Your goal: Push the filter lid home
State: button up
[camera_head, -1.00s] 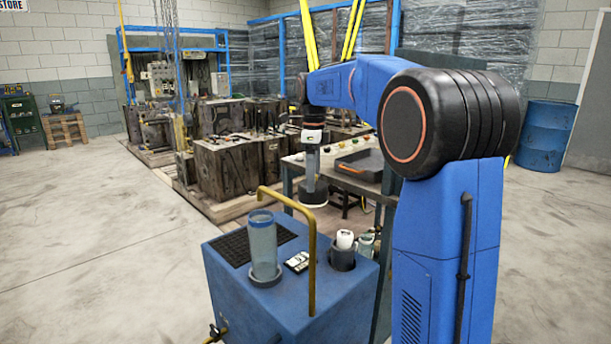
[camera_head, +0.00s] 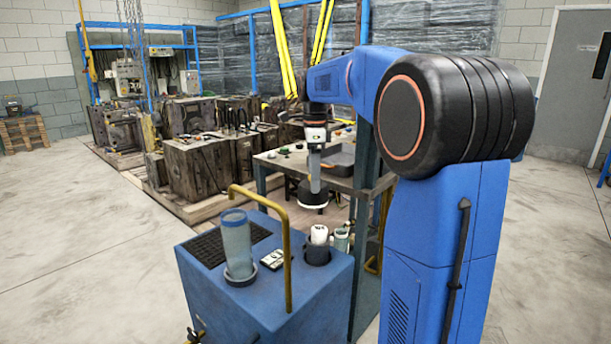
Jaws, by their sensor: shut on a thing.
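My gripper (camera_head: 315,185) is in the middle of the picture, in front of the workbench, pointing down. It is shut on a dark round piece (camera_head: 313,201), which looks like the filter lid. This piece hangs level, behind and to the right of the clear bluish cylinder (camera_head: 238,248), and apart from it. The cylinder stands upright in a collar on top of the blue box (camera_head: 210,290) and has a blue rim. I cannot tell whether it is the filter body. The fingertips are too small to make out.
A yellow bent rail (camera_head: 287,250) rises from the box between cylinder and lid. A white-topped bottle (camera_head: 319,234) sits in a dark holder at its right. A workbench (camera_head: 365,184) with a dark tray (camera_head: 337,157) stands behind.

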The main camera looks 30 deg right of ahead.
jog(key=shift+s+d, duration=0.6)
jog(key=shift+s+f, duration=0.1)
jog(key=shift+f, duration=0.15)
notch_tip(320, 180, down, 6)
jog(key=shift+f, duration=0.2)
jog(key=shift+f, duration=2.05)
dwell(1.4)
jog(key=shift+f, duration=0.25)
